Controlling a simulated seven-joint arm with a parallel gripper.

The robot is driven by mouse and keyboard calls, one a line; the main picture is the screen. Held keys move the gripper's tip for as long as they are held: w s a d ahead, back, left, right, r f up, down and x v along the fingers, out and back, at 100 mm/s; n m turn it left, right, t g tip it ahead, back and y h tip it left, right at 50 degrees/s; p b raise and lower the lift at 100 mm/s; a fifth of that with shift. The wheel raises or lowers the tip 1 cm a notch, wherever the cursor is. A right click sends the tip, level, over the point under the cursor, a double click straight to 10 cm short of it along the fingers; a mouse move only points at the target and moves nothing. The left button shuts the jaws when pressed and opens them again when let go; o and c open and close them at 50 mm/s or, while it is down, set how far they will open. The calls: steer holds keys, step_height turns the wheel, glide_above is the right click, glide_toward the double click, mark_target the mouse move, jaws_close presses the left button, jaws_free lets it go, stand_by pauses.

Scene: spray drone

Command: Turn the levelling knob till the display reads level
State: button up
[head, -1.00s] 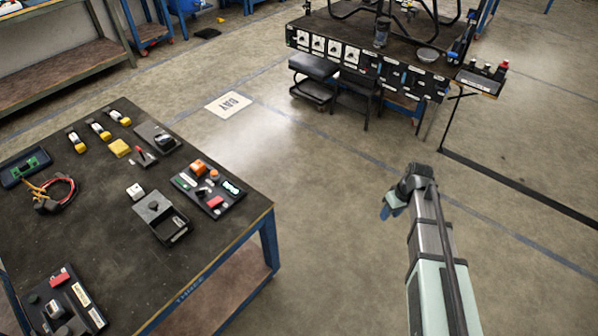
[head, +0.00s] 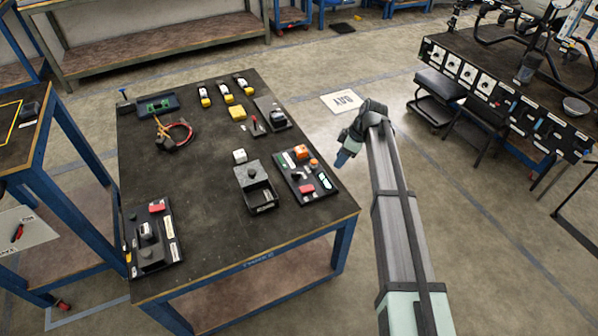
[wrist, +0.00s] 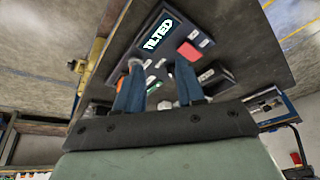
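A dark control panel (head: 312,189) lies on the black-topped workbench in the head view, with small orange, red, white and green parts on it. In the wrist view the panel (wrist: 180,22) carries a display (wrist: 158,32) that reads "TILTED" in pale letters, beside a red block (wrist: 189,51). I cannot tell which part is the levelling knob. My gripper (head: 341,160) is just right of the panel and off the bench's right edge. In the wrist view my gripper (wrist: 160,65) shows two blue fingers apart, with nothing held between them.
The workbench (head: 215,240) also holds a black box with a knob (head: 254,175), another panel (head: 150,256), a cable bundle (head: 172,138) and several yellow-and-white items. A second bench with stools (head: 435,92) stands at the back right.

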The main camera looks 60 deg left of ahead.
mark_target(297, 173)
steer(key=s+a+r+n, duration=0.2)
steer(key=s+a+n, duration=0.1)
steer(key=s+a, duration=0.35)
steer(key=shift+g, duration=0.3)
steer(key=x, duration=1.3)
steer(key=shift+s+d+f, duration=0.1)
steer(key=shift+s+d, duration=0.1)
steer(key=shift+s, duration=0.2)
jaws_close()
